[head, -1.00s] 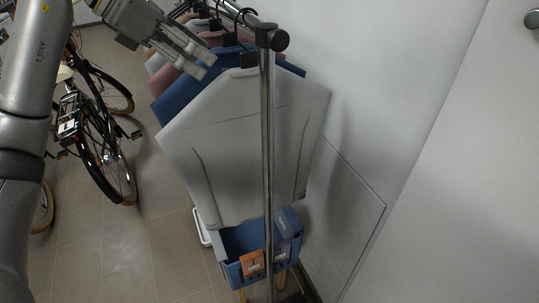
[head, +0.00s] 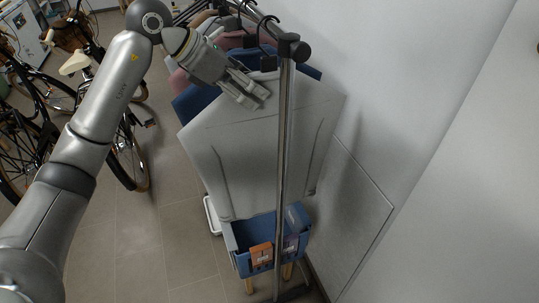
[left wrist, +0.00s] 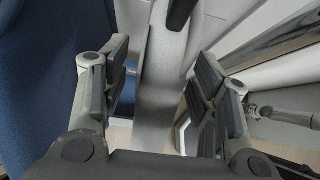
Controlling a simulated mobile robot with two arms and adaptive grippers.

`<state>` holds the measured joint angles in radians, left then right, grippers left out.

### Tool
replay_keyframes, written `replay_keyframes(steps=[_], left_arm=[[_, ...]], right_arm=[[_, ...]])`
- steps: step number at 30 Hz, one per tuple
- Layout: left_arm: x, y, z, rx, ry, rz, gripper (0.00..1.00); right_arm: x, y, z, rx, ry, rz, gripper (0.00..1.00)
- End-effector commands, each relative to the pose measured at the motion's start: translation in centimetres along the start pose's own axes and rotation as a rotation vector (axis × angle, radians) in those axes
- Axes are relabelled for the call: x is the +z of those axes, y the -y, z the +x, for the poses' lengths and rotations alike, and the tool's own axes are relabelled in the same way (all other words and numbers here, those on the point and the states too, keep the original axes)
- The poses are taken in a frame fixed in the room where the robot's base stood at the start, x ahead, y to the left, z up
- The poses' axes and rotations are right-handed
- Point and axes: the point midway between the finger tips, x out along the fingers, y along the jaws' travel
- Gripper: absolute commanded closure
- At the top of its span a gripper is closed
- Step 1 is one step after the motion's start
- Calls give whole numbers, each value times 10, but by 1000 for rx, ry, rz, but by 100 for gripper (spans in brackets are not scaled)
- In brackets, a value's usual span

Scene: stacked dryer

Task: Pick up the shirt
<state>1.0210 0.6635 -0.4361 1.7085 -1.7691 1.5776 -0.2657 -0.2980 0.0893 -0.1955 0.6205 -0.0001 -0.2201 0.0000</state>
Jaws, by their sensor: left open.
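A light grey shirt (head: 245,155) hangs at the near end of a clothes rack in the head view, in front of a blue one. My left gripper (head: 257,96) is at the upper part of the grey shirt, near its collar. In the left wrist view, my left gripper (left wrist: 158,88) is open. The grey shirt (left wrist: 165,95) shows edge-on between its two fingers, with space on both sides. My right gripper is not in view.
The rack's metal post (head: 283,170) stands in front of the shirt. A blue bin (head: 255,232) with boxes is below it. A white wall (head: 400,90) is close on the right. Bicycles (head: 125,150) stand at the left; some grey floor is clear.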

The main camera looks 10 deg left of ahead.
Motion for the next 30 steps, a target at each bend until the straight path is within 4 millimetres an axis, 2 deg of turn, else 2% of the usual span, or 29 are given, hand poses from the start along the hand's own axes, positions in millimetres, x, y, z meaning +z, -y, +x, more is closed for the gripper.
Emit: replay_keyframes(steps=[3, 10, 16, 30], left_arm=[[0, 0, 0, 0, 0, 0, 46], [0, 0, 0, 0, 0, 0, 76], [0, 0, 0, 0, 0, 0, 100], [2, 0, -2, 1, 4, 1, 100]], right_arm=[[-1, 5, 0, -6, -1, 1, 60], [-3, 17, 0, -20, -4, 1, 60], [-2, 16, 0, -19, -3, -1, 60], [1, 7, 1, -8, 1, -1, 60]])
